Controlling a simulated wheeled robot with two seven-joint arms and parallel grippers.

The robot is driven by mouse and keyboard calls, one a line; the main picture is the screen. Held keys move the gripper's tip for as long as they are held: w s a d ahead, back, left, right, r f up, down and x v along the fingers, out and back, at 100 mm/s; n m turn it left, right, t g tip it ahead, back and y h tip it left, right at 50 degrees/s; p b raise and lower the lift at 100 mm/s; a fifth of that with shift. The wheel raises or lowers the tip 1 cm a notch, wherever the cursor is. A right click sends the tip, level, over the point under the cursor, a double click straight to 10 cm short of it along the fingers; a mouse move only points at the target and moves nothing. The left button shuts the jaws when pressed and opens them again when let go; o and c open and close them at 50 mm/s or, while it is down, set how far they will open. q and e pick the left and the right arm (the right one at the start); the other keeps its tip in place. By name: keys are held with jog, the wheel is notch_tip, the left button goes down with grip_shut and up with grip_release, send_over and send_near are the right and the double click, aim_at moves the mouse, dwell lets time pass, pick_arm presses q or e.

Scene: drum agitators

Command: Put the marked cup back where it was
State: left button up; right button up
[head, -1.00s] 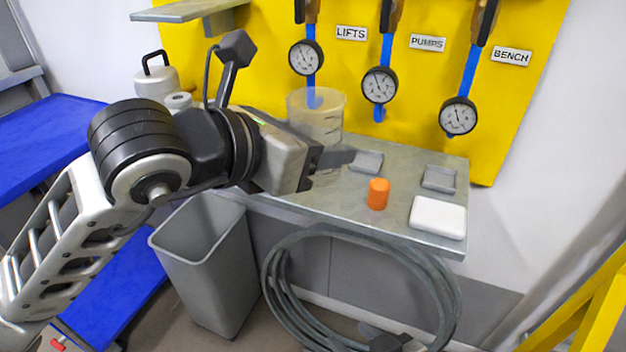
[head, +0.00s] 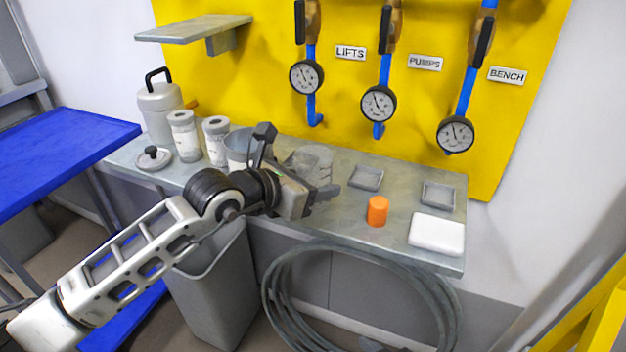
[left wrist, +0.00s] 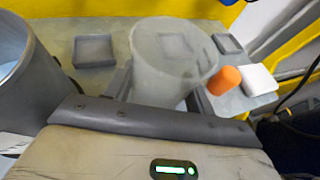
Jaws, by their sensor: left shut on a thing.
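The marked cup (head: 318,158) is a clear, see-through beaker with faint marks on its side. My left gripper (head: 325,193) is shut on it, low over the front part of the grey metal bench (head: 345,220). In the left wrist view the cup (left wrist: 172,70) stands roughly upright between the two fingers (left wrist: 160,97). Whether its base touches the bench cannot be told. A shallow grey tray shows through the cup's wall in the left wrist view. My right gripper is not in view.
An orange cylinder (head: 377,211) and white block (head: 436,235) lie to the right. Shallow grey trays (head: 365,178) (head: 440,195) sit behind them. A grey open pot (head: 238,145), two lidded jars (head: 184,137) and a can (head: 158,105) stand left. Three gauges hang above.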

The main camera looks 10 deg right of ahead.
pick_arm(q)
jog(key=shift+f, duration=0.1)
jog(key=shift+f, duration=0.15)
jog(key=o, duration=1.1)
jog(key=shift+c, duration=0.2)
jog(key=shift+r, duration=0.2)
